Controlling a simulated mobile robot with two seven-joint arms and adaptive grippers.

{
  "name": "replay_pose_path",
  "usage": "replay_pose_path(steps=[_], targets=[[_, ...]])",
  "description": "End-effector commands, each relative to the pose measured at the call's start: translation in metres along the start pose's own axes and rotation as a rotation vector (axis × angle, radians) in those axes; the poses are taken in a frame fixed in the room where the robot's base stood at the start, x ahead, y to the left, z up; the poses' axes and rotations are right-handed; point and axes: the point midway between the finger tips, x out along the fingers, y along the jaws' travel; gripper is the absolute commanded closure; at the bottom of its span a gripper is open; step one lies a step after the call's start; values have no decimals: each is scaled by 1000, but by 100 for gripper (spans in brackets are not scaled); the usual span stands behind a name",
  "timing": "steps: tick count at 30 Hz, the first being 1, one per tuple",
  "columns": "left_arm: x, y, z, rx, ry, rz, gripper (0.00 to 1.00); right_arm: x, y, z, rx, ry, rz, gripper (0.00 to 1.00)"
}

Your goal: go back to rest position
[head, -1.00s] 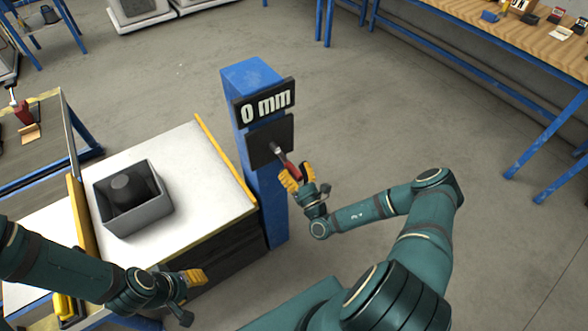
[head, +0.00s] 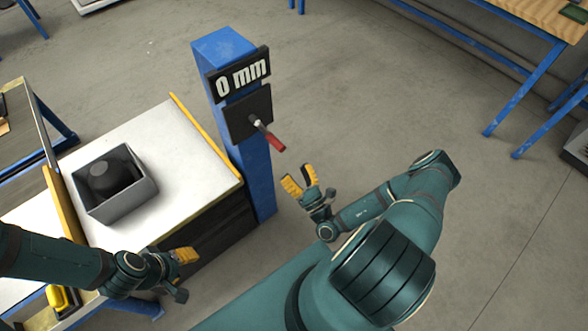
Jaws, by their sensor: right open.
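The red handle (head: 271,138) sticks out from a dark plate (head: 241,118) on a blue post (head: 259,180). A sign on the post reads "0 mm" (head: 242,77). My left gripper (head: 185,271) is low at the left, in front of the white-topped table's dark side. Its yellow fingers are small and seen edge-on, so I cannot tell whether they are apart.
A grey bin (head: 122,205) with a dark round object (head: 105,178) stands on the white-topped table (head: 180,150). Wooden workbenches with blue legs (head: 525,100) are at the upper right. The floor (head: 400,110) right of the post is clear.

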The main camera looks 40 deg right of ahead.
Motion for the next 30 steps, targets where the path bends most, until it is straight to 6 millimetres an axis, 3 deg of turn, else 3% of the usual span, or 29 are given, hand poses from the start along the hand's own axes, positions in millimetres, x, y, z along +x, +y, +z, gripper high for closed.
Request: replay_pose_path(steps=[11, 14, 17, 20, 22, 24, 27, 30], targets=[[0, 0, 0, 0, 0, 0, 53, 0, 0, 0, 0, 0, 0, 43], [0, 0, 0, 0, 0, 0, 53, 4, 8, 0, 8, 9, 39, 43], [0, 0, 0, 0, 0, 0, 53, 12, 39, -2, 35, 48, 181, 43], [0, 0, 0, 0, 0, 0, 53, 14, 96, -3, 69, 125, 445, 43], [0, 0, 0, 0, 0, 0, 53, 5, 144, -3, 78, 199, 687, 43], [0, 0, 0, 0, 0, 0, 53, -16, 187, -1, 60, 281, 949, 43], [0, 0, 0, 0, 0, 0, 53, -57, 228, 2, -16, 393, 1307, 43], [0, 0, 0, 0, 0, 0, 53, -99, 243, 3, -162, 488, 1635, 43]])
